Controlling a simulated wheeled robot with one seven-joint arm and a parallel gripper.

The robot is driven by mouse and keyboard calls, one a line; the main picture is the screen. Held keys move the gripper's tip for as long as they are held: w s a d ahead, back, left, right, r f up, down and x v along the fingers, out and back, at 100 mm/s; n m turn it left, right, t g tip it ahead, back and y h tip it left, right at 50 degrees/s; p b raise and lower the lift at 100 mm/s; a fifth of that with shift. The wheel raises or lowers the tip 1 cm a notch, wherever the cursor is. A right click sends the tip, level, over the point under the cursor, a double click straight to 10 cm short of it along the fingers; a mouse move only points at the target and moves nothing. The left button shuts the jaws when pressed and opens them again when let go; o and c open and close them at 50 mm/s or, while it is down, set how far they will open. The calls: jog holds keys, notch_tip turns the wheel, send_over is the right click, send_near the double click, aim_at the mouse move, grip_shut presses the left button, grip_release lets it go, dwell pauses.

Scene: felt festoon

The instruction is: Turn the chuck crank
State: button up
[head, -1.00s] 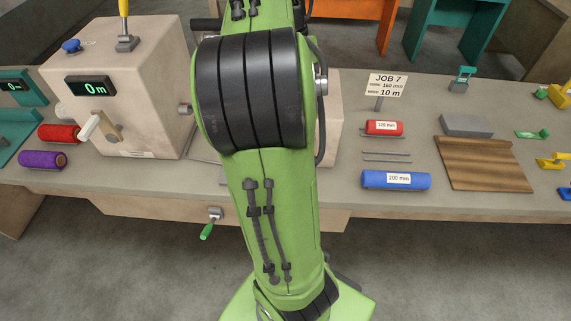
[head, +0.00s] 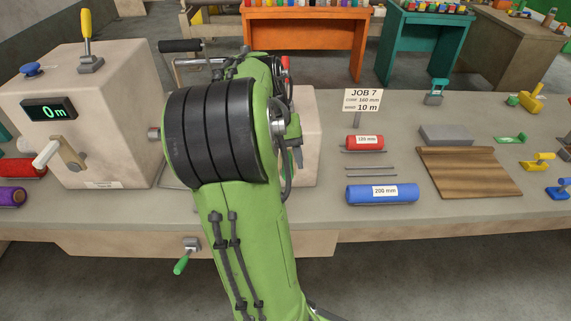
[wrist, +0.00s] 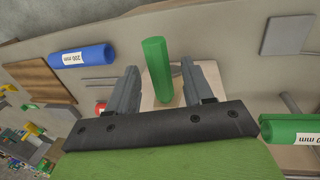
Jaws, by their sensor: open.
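Three cranks show in the head view, and I cannot tell which one is the chuck's. A green-handled crank (head: 182,264) hangs at the bench's front edge. A white-handled crank (head: 47,154) is on the front of the left housing. A black-handled crank (head: 180,46) is behind the housing, beside my arm. My gripper (head: 298,157) is mostly hidden by my arm, near the right housing (head: 308,120). In the wrist view my gripper (wrist: 163,88) is open, with a green cylinder (wrist: 156,65) showing between its fingers. Whether they touch it is unclear.
The left housing (head: 120,110) has a yellow lever (head: 86,25) and a 0 m display. A blue roll (head: 380,194), a red roll (head: 364,143) and a wooden board (head: 468,172) lie right of my arm. A green roll (wrist: 290,128) is at the wrist view's lower right.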

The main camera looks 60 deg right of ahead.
jog(key=shift+c, duration=0.4)
grip_shut()
